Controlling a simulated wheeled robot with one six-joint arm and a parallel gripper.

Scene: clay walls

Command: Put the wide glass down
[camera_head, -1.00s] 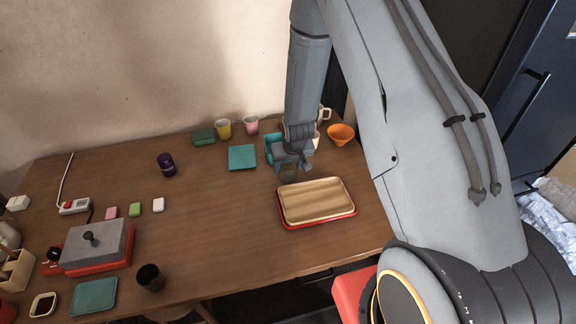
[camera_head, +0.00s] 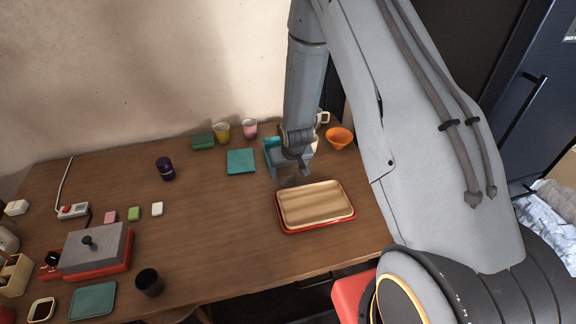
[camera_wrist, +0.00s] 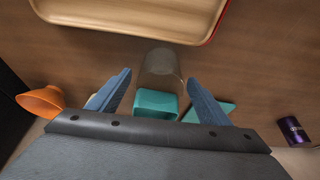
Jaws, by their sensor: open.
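The wide glass (camera_wrist: 160,64) is clear and smoky. In the wrist view it stands on the wooden table between my two blue-grey fingers, just short of the tray. My gripper (camera_wrist: 160,80) is open, with a gap showing on each side of the glass. In the head view my gripper (camera_head: 288,174) is low over the table behind the tray, and the glass (camera_head: 287,182) is faint and partly hidden by it. A teal container (camera_wrist: 155,103) shows directly beyond the glass in the wrist view.
A wooden tray with a red rim (camera_head: 316,206) lies close in front of the glass. An orange bowl (camera_head: 339,138), a white mug (camera_head: 322,118) and a teal square (camera_head: 241,161) are nearby. The table's middle is clear.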

